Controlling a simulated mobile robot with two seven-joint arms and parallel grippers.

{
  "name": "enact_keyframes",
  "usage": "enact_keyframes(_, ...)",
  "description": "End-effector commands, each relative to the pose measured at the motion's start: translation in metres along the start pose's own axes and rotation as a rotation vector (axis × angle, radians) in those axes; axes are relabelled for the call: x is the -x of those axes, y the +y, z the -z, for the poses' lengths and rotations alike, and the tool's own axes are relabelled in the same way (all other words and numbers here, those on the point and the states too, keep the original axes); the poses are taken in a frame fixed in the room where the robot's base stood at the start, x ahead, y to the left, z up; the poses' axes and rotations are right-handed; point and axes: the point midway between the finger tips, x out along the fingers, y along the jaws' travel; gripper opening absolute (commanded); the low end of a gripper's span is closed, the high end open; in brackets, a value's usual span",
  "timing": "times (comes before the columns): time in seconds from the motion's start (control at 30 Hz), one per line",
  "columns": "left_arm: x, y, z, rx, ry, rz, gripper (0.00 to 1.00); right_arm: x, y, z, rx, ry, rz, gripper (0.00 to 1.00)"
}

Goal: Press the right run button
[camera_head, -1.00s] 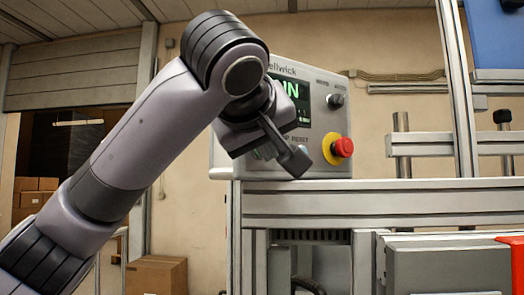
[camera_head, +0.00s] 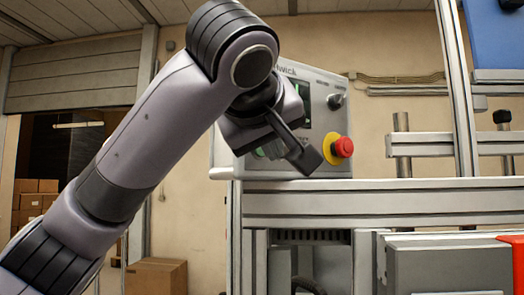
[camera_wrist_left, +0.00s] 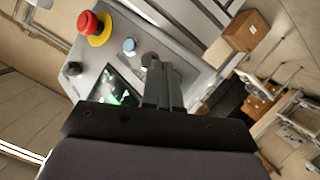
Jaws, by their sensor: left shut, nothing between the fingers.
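The grey control box (camera_head: 325,117) stands on a metal frame, and its front panel faces my left arm. It carries a screen (camera_head: 304,92), a dark knob (camera_head: 336,101) and a red emergency stop (camera_head: 343,147) on a yellow collar. A green button (camera_head: 262,152) is mostly hidden behind my left gripper. My left gripper (camera_head: 311,161) is shut and empty, close in front of the lower panel; contact cannot be told. In the left wrist view, the shut fingers (camera_wrist_left: 153,66) point at the panel beside a blue button (camera_wrist_left: 129,45). My right gripper is not in view.
The metal frame (camera_head: 400,205) runs right under the box, with a tall post (camera_head: 458,90) beside it. A red part (camera_head: 513,255) sits at lower right. Cardboard boxes (camera_head: 156,276) stand on the floor behind.

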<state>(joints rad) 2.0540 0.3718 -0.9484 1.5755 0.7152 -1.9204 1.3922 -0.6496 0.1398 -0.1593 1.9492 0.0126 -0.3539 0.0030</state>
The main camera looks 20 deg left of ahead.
Motion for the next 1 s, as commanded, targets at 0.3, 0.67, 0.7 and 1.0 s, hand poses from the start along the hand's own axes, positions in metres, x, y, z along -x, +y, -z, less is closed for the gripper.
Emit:
enact_keyframes(0.3, 0.017, 0.013, -0.014, -0.002, 0.001, -0.003, 0.00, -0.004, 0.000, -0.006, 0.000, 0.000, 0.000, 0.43)
enact_keyframes(0.67, 0.035, 0.025, -0.026, -0.001, 0.000, 0.000, 0.00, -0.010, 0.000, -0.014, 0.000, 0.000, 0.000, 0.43)
enact_keyframes(0.7, 0.035, 0.025, -0.026, -0.001, 0.000, 0.000, 0.00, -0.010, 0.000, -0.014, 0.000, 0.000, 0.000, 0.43)
enact_keyframes(1.0, 0.035, 0.025, -0.025, 0.000, 0.000, 0.000, 0.00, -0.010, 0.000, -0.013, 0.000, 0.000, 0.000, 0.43)
